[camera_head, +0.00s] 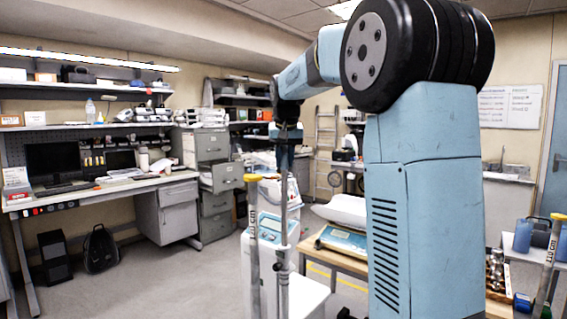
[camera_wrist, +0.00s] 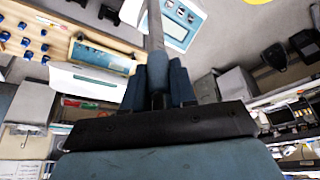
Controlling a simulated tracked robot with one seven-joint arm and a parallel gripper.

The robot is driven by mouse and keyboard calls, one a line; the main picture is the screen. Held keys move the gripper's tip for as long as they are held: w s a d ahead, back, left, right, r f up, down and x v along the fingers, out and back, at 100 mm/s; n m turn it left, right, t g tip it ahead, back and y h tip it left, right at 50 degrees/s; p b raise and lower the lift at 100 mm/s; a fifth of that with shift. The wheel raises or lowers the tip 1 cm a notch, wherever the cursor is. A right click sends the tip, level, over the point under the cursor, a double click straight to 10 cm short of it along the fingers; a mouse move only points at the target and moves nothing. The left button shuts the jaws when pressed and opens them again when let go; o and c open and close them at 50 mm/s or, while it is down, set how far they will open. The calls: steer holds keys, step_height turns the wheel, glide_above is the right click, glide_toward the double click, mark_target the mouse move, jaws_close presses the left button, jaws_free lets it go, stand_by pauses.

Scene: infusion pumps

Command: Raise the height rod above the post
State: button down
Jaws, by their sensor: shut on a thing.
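My gripper (camera_head: 287,140) points down in the head view, with its fingers closed around the upper part of a thin grey height rod (camera_head: 284,205). The rod stands about upright below the fingers. Lower down it meets a thicker grey post (camera_head: 283,292) with a collar-like joint, in front of a white and blue pump unit. I cannot tell whether the rod's lower end is inside the post. In the wrist view my gripper (camera_wrist: 158,78) has its two blue-grey fingers on either side of the rod (camera_wrist: 155,25), which runs away from them.
A yellow-capped post marked 110 cm (camera_head: 253,230) stands close left of the rod; another (camera_head: 549,265) stands at far right. A wooden table (camera_head: 345,262) with equipment is right of the rod. A desk (camera_head: 100,192) is at left, with open floor before it.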

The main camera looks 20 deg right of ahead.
steer(key=c, duration=0.9)
jaws_free()
steer(key=shift+w, duration=0.1)
steer(key=shift+r, duration=0.1)
steer(key=v, duration=1.3)
steer(key=shift+s+r, duration=0.2)
steer(key=shift+a, duration=0.1)
steer(key=s+a+f+n, duration=0.1)
steer(key=s+a+f, duration=0.1)
steer(key=s+f, duration=1.1)
steer(key=s+a+f+n+t+y, duration=0.1)
steer(key=s+a+f, duration=0.1)
steer(key=s+f, duration=1.1)
steer(key=s, duration=0.5)
steer(key=shift+s+f+n, duration=0.25)
steer(key=shift+f+n, duration=0.1)
steer(key=shift+n, duration=0.05)
